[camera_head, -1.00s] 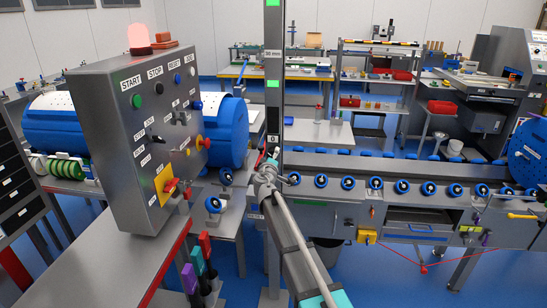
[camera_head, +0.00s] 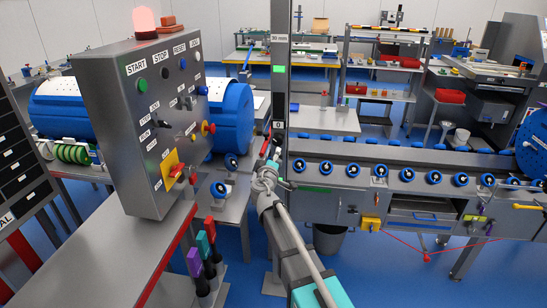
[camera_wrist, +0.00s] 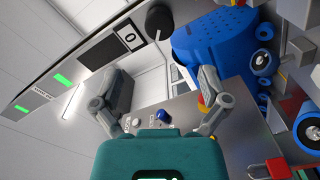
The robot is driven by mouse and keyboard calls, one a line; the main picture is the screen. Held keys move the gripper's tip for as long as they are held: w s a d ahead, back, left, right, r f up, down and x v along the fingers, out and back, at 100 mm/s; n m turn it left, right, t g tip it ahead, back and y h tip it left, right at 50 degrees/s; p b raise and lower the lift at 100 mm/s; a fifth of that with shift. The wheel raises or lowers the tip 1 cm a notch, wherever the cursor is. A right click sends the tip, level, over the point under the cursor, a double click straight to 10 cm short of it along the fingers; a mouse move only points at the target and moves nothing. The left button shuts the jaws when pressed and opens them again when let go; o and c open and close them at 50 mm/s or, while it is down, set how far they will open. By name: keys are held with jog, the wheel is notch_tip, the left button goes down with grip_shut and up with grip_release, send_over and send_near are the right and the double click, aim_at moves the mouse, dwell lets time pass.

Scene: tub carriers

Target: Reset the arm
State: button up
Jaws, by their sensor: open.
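My arm reaches up from the bottom of the head view, with my gripper (camera_head: 272,158) at its far end in front of the grey column. In the wrist view my gripper (camera_wrist: 165,95) has its two grey fingers spread wide apart with nothing between them. Beyond the fingers, the wrist view shows part of the control panel (camera_wrist: 240,135) with a blue button and a white button, and a blue drum (camera_wrist: 215,45). No object is held.
The control box (camera_head: 125,120) with a red beacon stands on a bench at left. A grey column (camera_head: 280,60) stands close behind my gripper. A conveyor (camera_head: 400,155) with blue rollers runs to the right. Blue floor (camera_head: 370,270) is open at lower right.

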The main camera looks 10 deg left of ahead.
jog(key=s+d+f+m+g+h+p, duration=0.1)
jog(key=s+d+f+m+g+h, duration=0.15)
jog(key=d, duration=0.55)
jog(key=s+d+f+m+g+h, duration=0.1)
jog(key=s+d+f+m+g, duration=0.25)
jog(key=d, duration=0.45)
jog(key=s+d+f+m+g+h+p, duration=0.1)
jog(key=s+d+f+m+g+h, duration=0.2)
jog(key=d, duration=0.5)
jog(key=s+d+f+m+g+y, duration=0.1)
jog(key=s+g+y, duration=0.1)
jog(key=s, duration=0.4)
jog(key=s+d+f+m+g+y+p, duration=0.1)
jog(key=s+d+f+g+y, duration=0.1)
jog(key=s+g, duration=0.2)
jog(key=s+d+f+m+g+y+p, duration=0.1)
jog(key=s+f+g+y, duration=0.1)
jog(key=s, duration=0.8)
jog(key=shift+d+f+g+y, duration=0.2)
jog(key=shift+d+g+y, duration=0.05)
jog(key=shift+g+y, duration=0.3)
jog(key=shift+w, duration=0.1)
